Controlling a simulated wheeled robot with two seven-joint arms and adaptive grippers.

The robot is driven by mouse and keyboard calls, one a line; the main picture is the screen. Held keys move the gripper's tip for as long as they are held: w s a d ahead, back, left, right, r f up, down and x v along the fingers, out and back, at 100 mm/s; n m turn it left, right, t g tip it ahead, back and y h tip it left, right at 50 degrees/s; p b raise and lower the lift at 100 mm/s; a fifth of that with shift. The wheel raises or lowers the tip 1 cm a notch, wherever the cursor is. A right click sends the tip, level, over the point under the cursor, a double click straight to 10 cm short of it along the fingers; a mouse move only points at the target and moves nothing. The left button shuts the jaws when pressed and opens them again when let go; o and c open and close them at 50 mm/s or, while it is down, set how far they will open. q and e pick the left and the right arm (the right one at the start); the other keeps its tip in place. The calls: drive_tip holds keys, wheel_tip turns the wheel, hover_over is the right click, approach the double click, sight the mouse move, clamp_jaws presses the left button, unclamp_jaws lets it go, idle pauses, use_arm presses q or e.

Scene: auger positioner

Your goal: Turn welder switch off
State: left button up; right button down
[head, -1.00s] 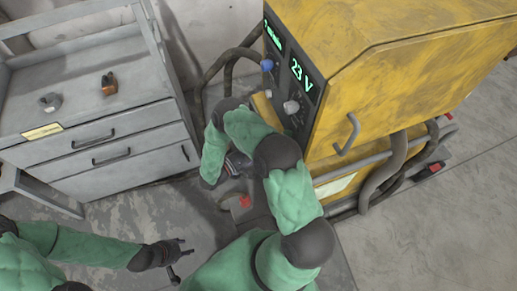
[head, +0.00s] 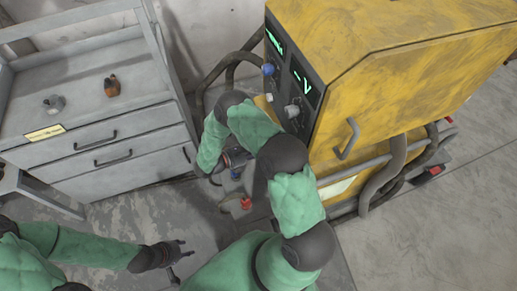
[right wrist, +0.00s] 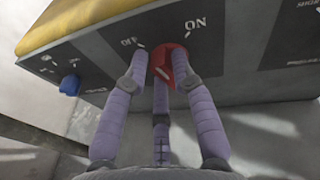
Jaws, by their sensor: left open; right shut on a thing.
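The yellow welder (head: 400,75) stands at the right of the head view. Its dark front panel carries a display (head: 301,84) reading "- V". In the right wrist view the red welder switch (right wrist: 163,63) sits on the panel between the OFF and ON labels. My right gripper (right wrist: 160,72) is shut on this switch, its purple fingers around it. They partly cover the knob, so its exact pointing is hard to tell. In the head view my right arm hides the switch. My left gripper (head: 178,254) is open and empty above the floor, away from the welder.
A grey drawer cabinet (head: 95,145) stands at the left, with a small grey part (head: 54,104) and an orange-brown part (head: 112,86) on top. A blue knob (right wrist: 70,84) is on the panel. Hoses (head: 385,180) run along the welder's side.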

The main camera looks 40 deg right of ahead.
drive_tip(key=shift+w+d+f+n+g+y, duration=0.1)
drive_tip(key=shift+n+g+y, duration=0.2)
drive_tip(key=shift+n, duration=0.55)
drive_tip(key=shift+w+a+f+n+g+y, duration=0.1)
drive_tip(key=shift+n+g, duration=0.35)
drive_tip(key=shift+n, duration=0.45)
drive_tip(key=shift+w+d+f+n+g+y, duration=0.1)
drive_tip(key=shift+n+g+y, duration=0.2)
drive_tip(key=shift+n, duration=0.55)
drive_tip(key=c, duration=1)
unclamp_jaws()
drive_tip(key=v, duration=1.2)
